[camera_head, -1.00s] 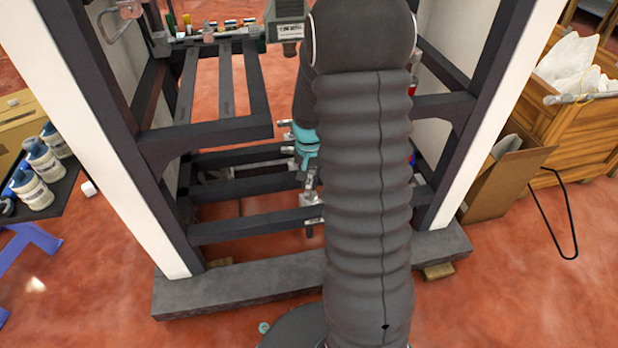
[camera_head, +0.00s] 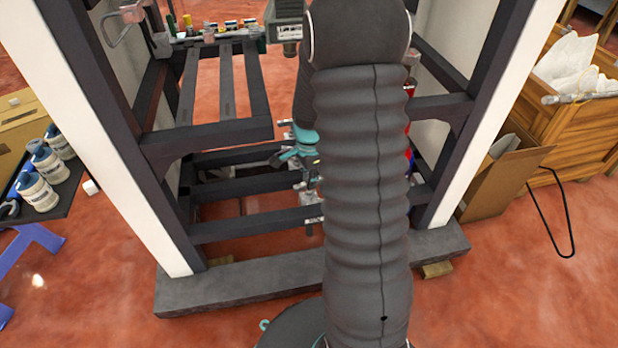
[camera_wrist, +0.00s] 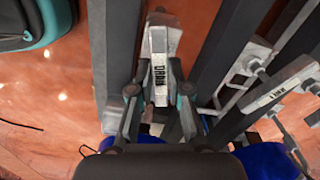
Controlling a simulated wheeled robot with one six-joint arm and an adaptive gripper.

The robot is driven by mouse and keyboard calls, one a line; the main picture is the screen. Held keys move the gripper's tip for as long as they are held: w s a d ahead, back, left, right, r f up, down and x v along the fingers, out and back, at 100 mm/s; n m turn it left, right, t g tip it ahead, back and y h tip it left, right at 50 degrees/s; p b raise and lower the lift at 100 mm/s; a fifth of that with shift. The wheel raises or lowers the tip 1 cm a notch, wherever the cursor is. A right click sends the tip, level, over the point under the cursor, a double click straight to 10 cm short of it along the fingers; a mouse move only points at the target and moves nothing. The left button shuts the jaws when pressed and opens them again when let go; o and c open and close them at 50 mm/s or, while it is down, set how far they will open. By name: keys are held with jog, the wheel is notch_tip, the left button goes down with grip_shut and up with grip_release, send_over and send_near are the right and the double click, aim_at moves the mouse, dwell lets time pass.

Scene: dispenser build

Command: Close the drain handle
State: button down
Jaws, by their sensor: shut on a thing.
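The drain handle (camera_wrist: 159,62), a pale metal lever with the word DRAIN on it, stands in the top middle of the wrist view. My gripper (camera_wrist: 158,97) is shut on the drain handle, one finger on each side of it. The handle's lower part is partly hidden between the fingers. In the head view my gripper (camera_head: 309,181) is low inside the dark frame, left of my arm. My arm hides much of that spot, and the handle cannot be made out clearly there.
A second labelled metal handle (camera_wrist: 264,98) is close on the right in the wrist view. Dark frame bars (camera_head: 258,187) surround my gripper. A table with paint-like cans (camera_head: 38,193) is at left; a cardboard box (camera_head: 503,178) and wooden crate (camera_head: 575,135) are at right.

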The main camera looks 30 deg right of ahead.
jog(key=shift+m, duration=1.5)
jog(key=shift+w, duration=0.1)
jog(key=c, duration=1.1)
grip_release()
jog(key=shift+r, duration=0.1)
notch_tip(320, 180, up, 7)
jog(key=shift+r, duration=0.2)
